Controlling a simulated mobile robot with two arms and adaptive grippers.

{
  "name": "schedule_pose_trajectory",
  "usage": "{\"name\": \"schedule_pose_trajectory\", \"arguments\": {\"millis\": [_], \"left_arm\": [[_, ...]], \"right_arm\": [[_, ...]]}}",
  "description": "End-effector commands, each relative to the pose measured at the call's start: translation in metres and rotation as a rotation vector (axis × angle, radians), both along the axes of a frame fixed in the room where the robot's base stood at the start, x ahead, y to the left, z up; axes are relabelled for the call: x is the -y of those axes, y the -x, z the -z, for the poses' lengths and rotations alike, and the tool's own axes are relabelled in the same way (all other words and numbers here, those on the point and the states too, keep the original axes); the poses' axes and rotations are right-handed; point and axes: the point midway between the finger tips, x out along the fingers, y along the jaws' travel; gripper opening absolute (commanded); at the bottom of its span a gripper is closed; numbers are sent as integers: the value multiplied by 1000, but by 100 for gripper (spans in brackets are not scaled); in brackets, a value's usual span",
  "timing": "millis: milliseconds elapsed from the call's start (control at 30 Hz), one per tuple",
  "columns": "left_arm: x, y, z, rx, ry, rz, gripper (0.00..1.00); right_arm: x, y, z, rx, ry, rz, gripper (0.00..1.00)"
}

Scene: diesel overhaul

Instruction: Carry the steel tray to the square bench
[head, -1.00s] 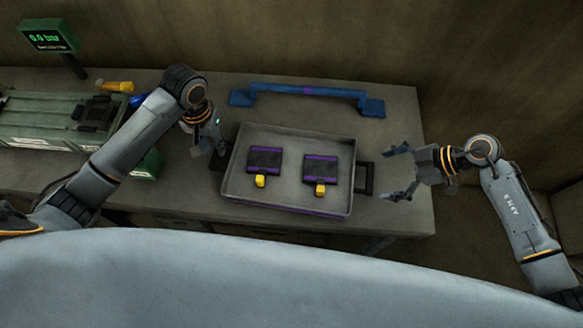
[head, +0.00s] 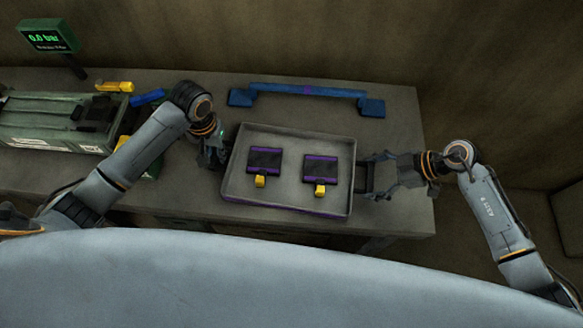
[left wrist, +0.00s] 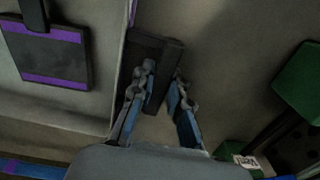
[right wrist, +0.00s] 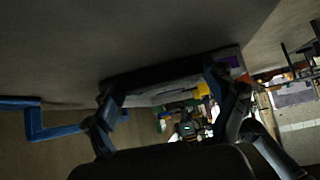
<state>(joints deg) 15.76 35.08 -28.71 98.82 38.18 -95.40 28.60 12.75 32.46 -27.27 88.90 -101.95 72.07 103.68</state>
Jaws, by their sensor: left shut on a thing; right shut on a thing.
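The steel tray (head: 290,197) sits on the bench in the head view, a grey rectangular tray with a dark handle at each short end. Two dark blocks with purple edges and yellow tabs lie in it, a left block (head: 264,160) and a right block (head: 319,170). My left gripper (head: 222,155) is shut on the tray's left handle, which shows between the fingers in the left wrist view (left wrist: 155,75). My right gripper (head: 372,175) is shut on the right handle, a dark bar that also shows in the right wrist view (right wrist: 150,78).
A blue bar-shaped fixture (head: 305,91) stands behind the tray. A green case (head: 50,125), a yellow cylinder (head: 114,86) and a blue object (head: 148,97) are at the left. A pressure display (head: 48,36) reads 0.0 bar. Bare bench top (head: 405,130) lies at the right.

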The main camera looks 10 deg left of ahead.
Motion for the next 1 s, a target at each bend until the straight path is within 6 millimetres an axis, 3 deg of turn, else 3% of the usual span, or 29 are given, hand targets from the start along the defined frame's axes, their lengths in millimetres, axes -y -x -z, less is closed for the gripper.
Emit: {"name": "schedule_pose_trajectory", "arguments": {"millis": [67, 467, 1000], "left_arm": [[0, 0, 0, 0, 1, 0, 0], [1, -1, -8, 4, 2, 1, 0], [1, -1, -51, 4, 3, 1, 0]], "right_arm": [[0, 0, 0, 0, 0, 0, 25], [-1, -1, -8, 3, -3, 0, 25], [-1, -1, -50, 3, -3, 0, 25]]}}
